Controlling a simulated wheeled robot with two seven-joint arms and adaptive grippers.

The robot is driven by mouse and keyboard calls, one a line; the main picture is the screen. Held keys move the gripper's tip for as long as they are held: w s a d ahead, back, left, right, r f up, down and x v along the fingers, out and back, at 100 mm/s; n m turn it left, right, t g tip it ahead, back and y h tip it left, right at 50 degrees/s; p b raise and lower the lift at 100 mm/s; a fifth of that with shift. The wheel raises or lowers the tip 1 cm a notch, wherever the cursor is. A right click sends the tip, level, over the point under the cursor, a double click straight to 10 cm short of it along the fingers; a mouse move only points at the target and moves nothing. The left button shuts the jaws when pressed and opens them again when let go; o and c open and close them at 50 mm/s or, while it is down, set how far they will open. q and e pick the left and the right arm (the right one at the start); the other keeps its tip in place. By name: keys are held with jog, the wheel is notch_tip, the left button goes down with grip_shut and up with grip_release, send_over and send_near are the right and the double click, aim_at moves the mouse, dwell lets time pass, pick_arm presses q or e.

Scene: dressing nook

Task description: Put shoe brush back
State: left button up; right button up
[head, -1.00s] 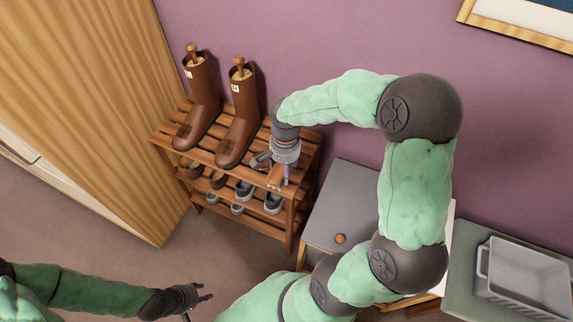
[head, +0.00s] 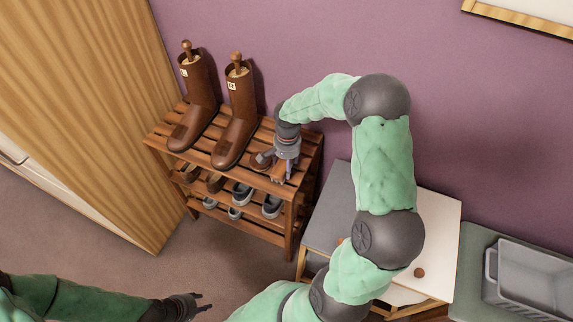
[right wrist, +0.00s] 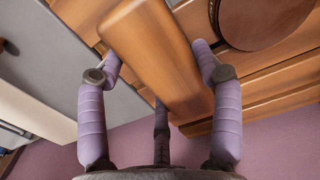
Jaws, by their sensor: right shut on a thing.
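The shoe brush, a long wooden block (right wrist: 155,55), lies between the fingers of my right gripper (right wrist: 160,75) in the right wrist view. My right gripper (head: 283,175) is shut on it, over the right end of the top tier of the wooden shoe rack (head: 200,152). In the head view the fingers hide most of the brush. I cannot tell whether it touches the slats. A round brown thing (head: 262,161) sits just left of the gripper, and shows in the right wrist view too (right wrist: 262,20). My left gripper (head: 203,302) is open and empty, low in front of the rack.
Two tall brown boots (head: 203,95) (head: 240,110) stand left on the top tier. Shoes (head: 242,194) fill the lower tiers. A grey and white cabinet (head: 440,225) and a grey bin (head: 525,280) are at right. A wooden wardrobe (head: 80,110) stands at left.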

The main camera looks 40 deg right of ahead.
jog(key=shift+f, duration=0.25)
jog(key=o, duration=0.7)
jog(key=shift+o, duration=0.2)
jog(key=shift+r, duration=0.1)
jog(key=shift+r, duration=0.3)
notch_tip(320, 180, up, 12)
jog(key=p, duration=0.4)
jog(key=shift+d, duration=0.15)
jog(key=shift+f, duration=0.15)
